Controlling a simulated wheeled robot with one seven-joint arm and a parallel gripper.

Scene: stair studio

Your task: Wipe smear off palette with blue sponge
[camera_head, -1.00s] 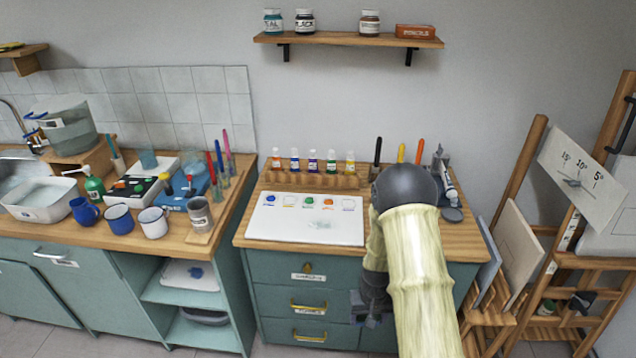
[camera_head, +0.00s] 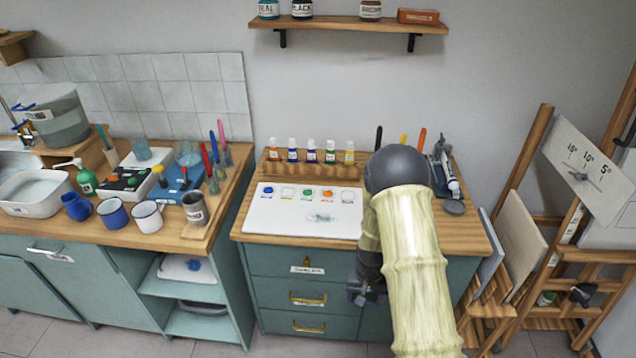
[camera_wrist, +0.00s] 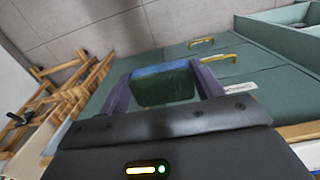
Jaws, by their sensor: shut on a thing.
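The white palette (camera_head: 275,224) lies on the wooden top of the teal drawer cabinet in the head view, with a row of paint dabs along its back. A pale grey-green smear (camera_head: 322,217) is on its front right part. My gripper (camera_head: 366,292) hangs in front of the cabinet, below the counter edge and apart from the palette. In the wrist view my gripper (camera_wrist: 162,84) is shut on the sponge (camera_wrist: 162,85), blue along its top and dark green on its face. The sponge cannot be made out in the head view.
Paint bottles in a wooden rack (camera_head: 290,171) stand behind the palette. My arm covers the cabinet top's right part; a grey tool stand (camera_head: 441,170) is beyond it. Mugs (camera_head: 112,213) and a grey cup (camera_head: 194,208) crowd the left counter. Easels (camera_head: 530,240) stand at right.

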